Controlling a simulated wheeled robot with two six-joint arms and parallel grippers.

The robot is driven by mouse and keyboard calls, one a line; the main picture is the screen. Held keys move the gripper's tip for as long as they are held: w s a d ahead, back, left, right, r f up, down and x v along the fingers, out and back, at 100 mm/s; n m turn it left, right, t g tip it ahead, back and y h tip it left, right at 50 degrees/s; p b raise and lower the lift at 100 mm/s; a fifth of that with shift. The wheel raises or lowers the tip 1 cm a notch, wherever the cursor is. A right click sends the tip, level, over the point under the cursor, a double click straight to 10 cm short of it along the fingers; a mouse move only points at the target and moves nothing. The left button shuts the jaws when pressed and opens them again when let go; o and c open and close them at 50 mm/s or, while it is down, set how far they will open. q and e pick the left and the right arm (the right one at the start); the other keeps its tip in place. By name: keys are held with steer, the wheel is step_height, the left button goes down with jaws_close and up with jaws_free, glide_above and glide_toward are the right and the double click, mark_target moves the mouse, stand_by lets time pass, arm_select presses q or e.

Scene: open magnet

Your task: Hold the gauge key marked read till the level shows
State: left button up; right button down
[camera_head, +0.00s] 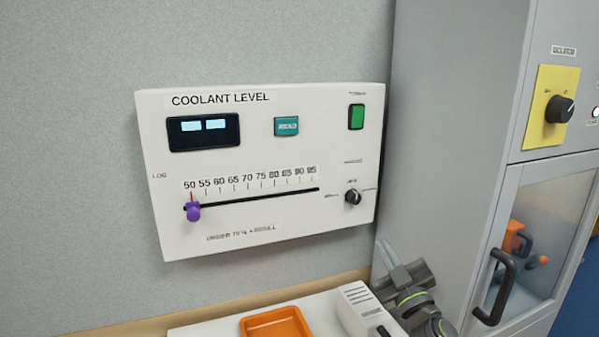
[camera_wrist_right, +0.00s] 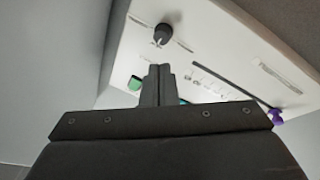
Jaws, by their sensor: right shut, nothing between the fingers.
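The white coolant level panel (camera_head: 268,232) is on the grey wall. Its teal key marked READ (camera_head: 286,126) is at the upper middle, uncovered in the head view. The dark display (camera_head: 204,132) beside it shows two pale blocks, no readable number. My right gripper (camera_head: 385,253) is low, near the panel's lower right corner, apart from the key. In the right wrist view its fingers (camera_wrist_right: 157,80) are shut and empty, pointing toward the panel; they hide most of the key, and a teal sliver (camera_wrist_right: 184,102) shows beside them. My left gripper is not in view.
The panel also has a green switch (camera_head: 356,117), a black knob (camera_head: 353,197) and a purple slider (camera_head: 193,211) at the 50 end. A grey cabinet (camera_head: 455,90) stands close on the right. An orange tray (camera_head: 275,323) lies below.

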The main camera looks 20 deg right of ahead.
mark_target(282, 126)
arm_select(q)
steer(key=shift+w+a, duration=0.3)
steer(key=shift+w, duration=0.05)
arm_select(e)
steer(key=a+r+n+g+y, duration=0.2)
steer(key=r+n+g+y, duration=0.1)
steer(key=r+n, duration=0.4)
steer(key=w+a+r+n+g+y, duration=0.1)
steer(key=a+r+n+g+y, duration=0.2)
steer(key=r+n+y, duration=0.3)
steer(key=w+a+r+n+g+y, duration=0.1)
steer(key=a+r+n+g+y, duration=0.1)
steer(key=r+n+y, duration=0.3)
step_height(282, 126, up, 7)
steer(key=n+g, duration=0.1)
steer(key=n, duration=0.2)
steer(key=shift+a+f+n+g, duration=0.15)
steer(key=shift+n+g, duration=0.25)
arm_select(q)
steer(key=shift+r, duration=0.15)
arm_select(e)
steer(key=shift+w+a, duration=0.1)
